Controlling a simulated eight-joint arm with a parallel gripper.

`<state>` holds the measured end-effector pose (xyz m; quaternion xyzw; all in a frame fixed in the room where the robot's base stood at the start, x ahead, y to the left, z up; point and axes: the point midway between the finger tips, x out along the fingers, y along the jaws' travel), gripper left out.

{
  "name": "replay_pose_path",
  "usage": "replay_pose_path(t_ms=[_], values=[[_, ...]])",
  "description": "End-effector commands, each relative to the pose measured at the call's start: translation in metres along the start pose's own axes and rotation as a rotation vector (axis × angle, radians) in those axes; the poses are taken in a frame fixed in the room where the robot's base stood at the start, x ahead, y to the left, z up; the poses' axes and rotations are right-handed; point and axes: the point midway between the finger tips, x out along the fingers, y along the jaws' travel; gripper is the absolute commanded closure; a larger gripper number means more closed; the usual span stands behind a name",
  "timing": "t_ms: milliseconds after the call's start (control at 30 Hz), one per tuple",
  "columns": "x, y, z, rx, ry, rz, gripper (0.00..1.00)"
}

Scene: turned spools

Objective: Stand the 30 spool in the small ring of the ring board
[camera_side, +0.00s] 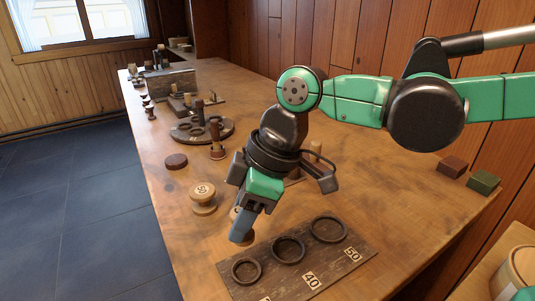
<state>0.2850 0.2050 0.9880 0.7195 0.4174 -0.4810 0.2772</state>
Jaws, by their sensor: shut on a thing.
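The ring board (304,268) is a dark plank lying near the front of the table. Its small ring (246,271) is at the left end, beside a middle ring (288,250) and a large ring (328,229); all three look empty. The labels 40 and 50 are readable, and another is cut off by the bottom edge. My gripper (241,231) points down just behind and left of the small ring, apart from it. It is shut on a pale wooden spool (234,212), mostly hidden by the fingers. I cannot read its number.
A pale spool marked 50 (203,196) stands left of my gripper. A dark disc (176,161), a brown spool (217,146) and a round rack (202,130) are farther back. Brown (453,166) and green (483,182) blocks sit at right. The table right of the board is clear.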

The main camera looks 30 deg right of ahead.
Motion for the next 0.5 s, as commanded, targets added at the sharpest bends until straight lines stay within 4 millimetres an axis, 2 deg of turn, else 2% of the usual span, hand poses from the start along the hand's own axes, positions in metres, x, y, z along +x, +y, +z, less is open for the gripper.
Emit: replay_pose_path(t_ms=[500], values=[[0.044, 0.0, 0.018, 0.0, 0.0, 0.0, 1.0]])
